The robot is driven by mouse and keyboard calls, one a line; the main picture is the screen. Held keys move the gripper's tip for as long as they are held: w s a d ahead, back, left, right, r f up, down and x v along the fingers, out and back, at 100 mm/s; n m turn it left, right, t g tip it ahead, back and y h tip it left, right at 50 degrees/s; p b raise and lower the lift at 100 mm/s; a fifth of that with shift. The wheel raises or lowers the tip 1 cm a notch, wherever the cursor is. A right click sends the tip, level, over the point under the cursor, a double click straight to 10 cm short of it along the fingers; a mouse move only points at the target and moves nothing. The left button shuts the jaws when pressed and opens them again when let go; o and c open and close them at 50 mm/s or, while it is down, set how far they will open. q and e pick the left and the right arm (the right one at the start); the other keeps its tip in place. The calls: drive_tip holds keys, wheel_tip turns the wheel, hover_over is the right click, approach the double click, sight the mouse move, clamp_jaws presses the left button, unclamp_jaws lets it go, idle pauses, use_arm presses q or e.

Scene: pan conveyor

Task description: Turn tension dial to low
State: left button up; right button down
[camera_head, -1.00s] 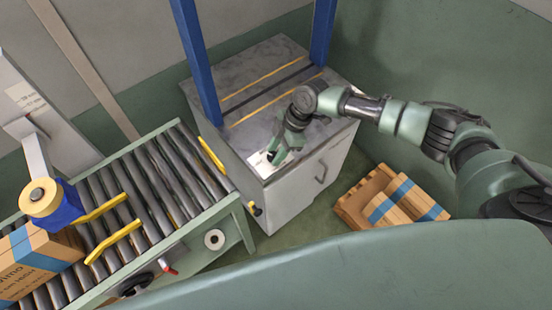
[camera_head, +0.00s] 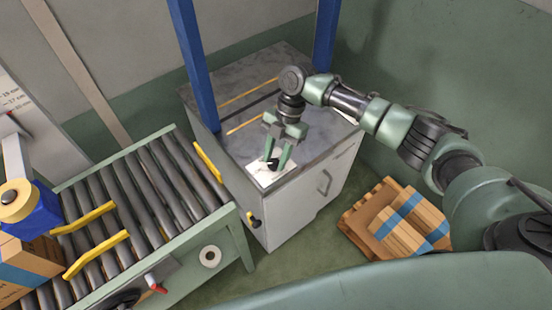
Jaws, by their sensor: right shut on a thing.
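The tension dial (camera_head: 273,164) is a small dark knob on a white plate (camera_head: 261,177) at the front corner of the grey machine top. My right gripper (camera_head: 277,162) points down over the plate, with its two green fingers on either side of the dial. It is shut on the dial, and the fingers hide part of it. The dial's marks and its setting are too small to read. My left gripper is not in view.
The grey cabinet (camera_head: 300,212) carries blue posts (camera_head: 192,62). A roller conveyor (camera_head: 150,190) with yellow guides stands at left, with a carton (camera_head: 28,265) on it. Flat cartons on a pallet (camera_head: 365,240) lie on the floor at right.

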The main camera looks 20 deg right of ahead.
idle(0.4)
drive_tip(key=c, duration=1)
unclamp_jaws()
drive_tip(key=b+v, duration=0.1)
drive_tip(key=v, duration=0.6)
drive_tip(key=shift+r, duration=0.4)
drive_tip(key=shift+w, duration=0.1)
